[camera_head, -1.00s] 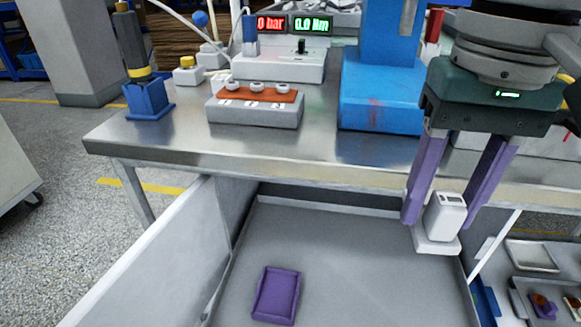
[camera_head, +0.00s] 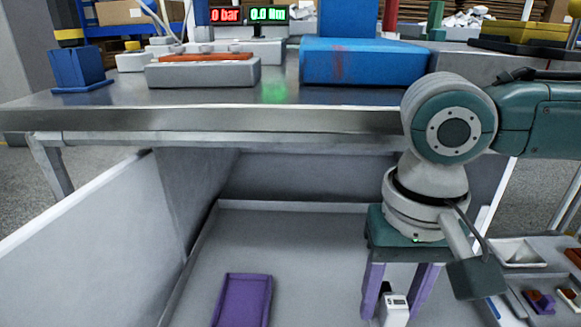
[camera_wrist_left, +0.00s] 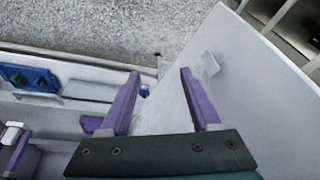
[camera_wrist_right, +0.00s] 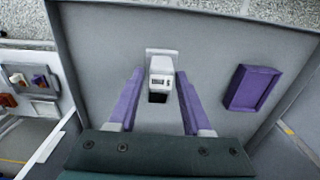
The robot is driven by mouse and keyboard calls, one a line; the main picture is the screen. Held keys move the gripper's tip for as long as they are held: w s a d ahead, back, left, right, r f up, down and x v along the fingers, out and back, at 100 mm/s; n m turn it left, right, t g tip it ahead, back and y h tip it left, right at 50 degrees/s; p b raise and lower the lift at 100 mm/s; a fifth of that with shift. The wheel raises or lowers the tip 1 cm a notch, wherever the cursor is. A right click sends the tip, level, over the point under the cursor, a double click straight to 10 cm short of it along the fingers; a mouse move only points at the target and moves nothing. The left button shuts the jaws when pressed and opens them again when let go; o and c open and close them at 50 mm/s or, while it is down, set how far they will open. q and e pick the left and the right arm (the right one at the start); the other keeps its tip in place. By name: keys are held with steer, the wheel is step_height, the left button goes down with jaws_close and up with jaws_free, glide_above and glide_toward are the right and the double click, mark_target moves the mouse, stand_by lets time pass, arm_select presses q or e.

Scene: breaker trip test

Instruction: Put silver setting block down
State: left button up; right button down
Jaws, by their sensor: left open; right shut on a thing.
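The silver setting block (camera_head: 393,311) is a pale block with dark marks on one end. My right gripper (camera_head: 398,305) is shut on it low over the grey tray floor, and the frame edge cuts off its lower part. In the right wrist view the block (camera_wrist_right: 161,68) sits between the purple fingers, with a flat white foot beyond it. I cannot tell whether it touches the floor. A shallow purple tray (camera_head: 241,301) lies apart, to the left; it also shows in the right wrist view (camera_wrist_right: 252,88). My left gripper (camera_wrist_left: 160,88) is open and empty.
The big grey tray (camera_head: 300,206) has raised walls and bare floor between block and purple tray. A steel table (camera_head: 250,117) overhangs its far side, with a blue block (camera_head: 363,62) and grey fixture on top. Small bins (camera_head: 545,290) stand at the right.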

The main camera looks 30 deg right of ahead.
mark_target(384, 324)
step_height(384, 324, down, 5)
steer(key=shift+b, duration=1.25)
steer(key=shift+r, duration=0.1)
steer(key=shift+c, duration=1.7)
jaws_free()
